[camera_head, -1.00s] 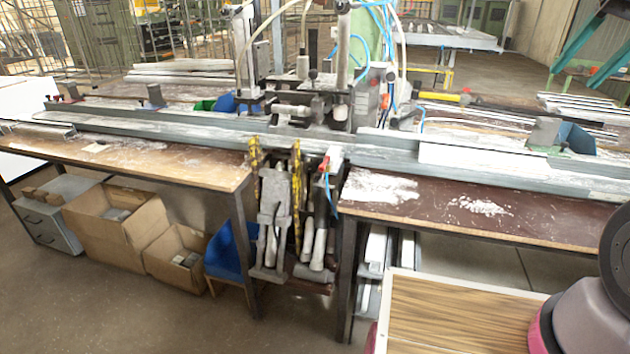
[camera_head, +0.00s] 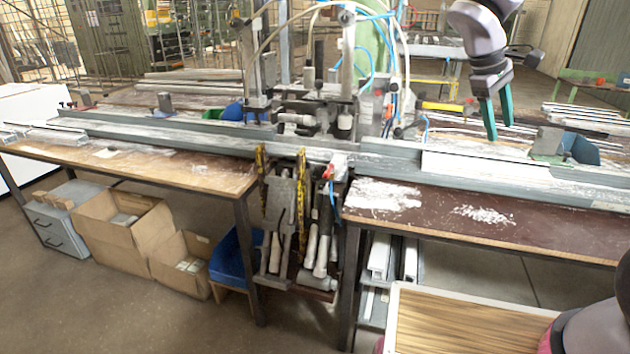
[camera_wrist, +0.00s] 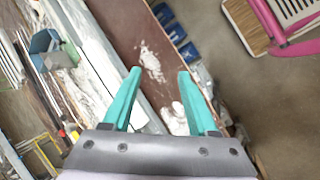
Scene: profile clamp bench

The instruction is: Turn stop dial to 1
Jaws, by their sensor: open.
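My gripper (camera_head: 500,130) is open and empty, its two teal fingers pointing down above the right part of the bench, by the long rail (camera_head: 390,157). In the wrist view my gripper (camera_wrist: 159,72) has its fingers apart with nothing between them. The clamp unit (camera_head: 315,110) with hoses stands in the middle. I cannot make out which part is the stop dial, nor any number on it.
A white profile (camera_head: 485,166) lies along the right rail. The dark bench top (camera_head: 450,222) carries white dust. A wood-topped cart (camera_head: 440,325) is in front. Cardboard boxes (camera_head: 115,230) stand under the left bench.

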